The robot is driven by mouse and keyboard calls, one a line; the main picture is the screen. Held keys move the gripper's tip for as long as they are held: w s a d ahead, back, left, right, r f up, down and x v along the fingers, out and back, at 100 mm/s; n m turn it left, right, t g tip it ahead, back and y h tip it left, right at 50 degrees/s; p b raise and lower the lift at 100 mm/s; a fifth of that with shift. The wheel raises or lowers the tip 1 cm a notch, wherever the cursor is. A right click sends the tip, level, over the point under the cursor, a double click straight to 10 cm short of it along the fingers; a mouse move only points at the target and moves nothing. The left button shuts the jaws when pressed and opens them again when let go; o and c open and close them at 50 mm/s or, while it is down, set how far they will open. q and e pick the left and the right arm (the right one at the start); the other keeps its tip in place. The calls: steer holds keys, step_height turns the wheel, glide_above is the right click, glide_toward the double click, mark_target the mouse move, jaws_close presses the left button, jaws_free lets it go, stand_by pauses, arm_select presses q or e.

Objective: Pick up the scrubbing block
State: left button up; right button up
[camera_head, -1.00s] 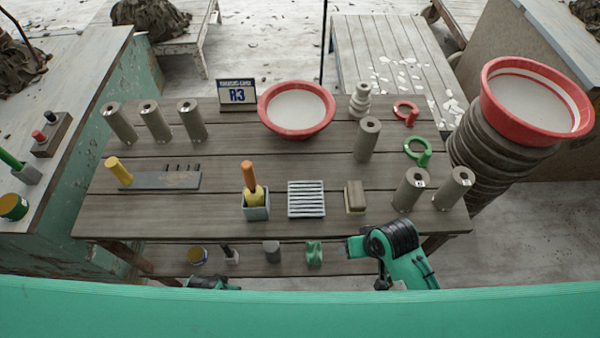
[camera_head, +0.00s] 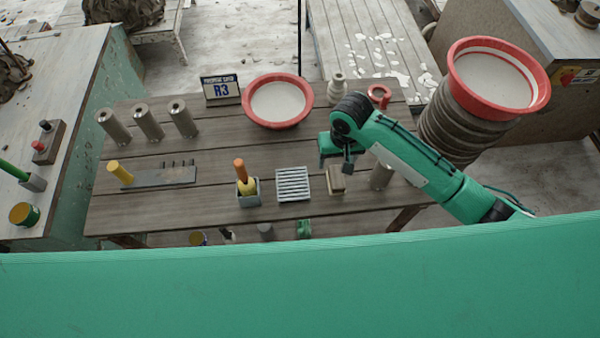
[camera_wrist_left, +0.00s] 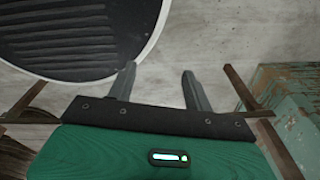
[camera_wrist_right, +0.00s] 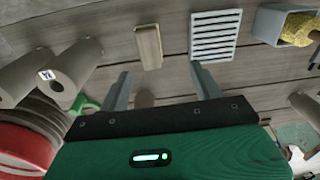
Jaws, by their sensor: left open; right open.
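The scrubbing block (camera_head: 335,181), a small tan and brown block, lies on the table near its front right, just right of a slatted grey rack (camera_head: 293,184). In the right wrist view the block (camera_wrist_right: 148,46) lies ahead of the fingertips. My right gripper (camera_head: 347,166) is open and empty, above the table by the block; it also shows in the right wrist view (camera_wrist_right: 160,72). No contact with the block is visible. My left gripper (camera_wrist_left: 158,72) is open and empty over the floor, and is out of sight in the head view.
A grey holder (camera_head: 250,198) with an orange-handled tool stands left of the rack. Grey cylinders (camera_wrist_right: 73,68) stand right of the block, partly hidden by my arm in the head view. A red-rimmed basin (camera_head: 277,100) stands behind. Bare planks surround the block.

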steer(key=w+d, duration=0.1)
steer(key=p, duration=0.2)
glide_above(337, 176)
steer(key=shift+h, duration=0.3)
step_height(337, 176, down, 8)
steer(key=shift+s+a+r, duration=0.1)
steer(key=shift+a+r, duration=0.05)
steer(key=shift+f, duration=0.4)
steer(key=shift+d+f+p, duration=0.2)
steer(key=shift+f+p, duration=0.7)
steer(key=shift+f, duration=1.4)
arm_select(q)
steer(key=s+r, duration=0.2)
steer(key=s, duration=0.1)
steer(key=shift+a+r, duration=0.3)
steer(key=shift+r, duration=0.05)
arm_select(e)
steer(key=shift+c, duration=0.3)
steer(key=c, duration=1)
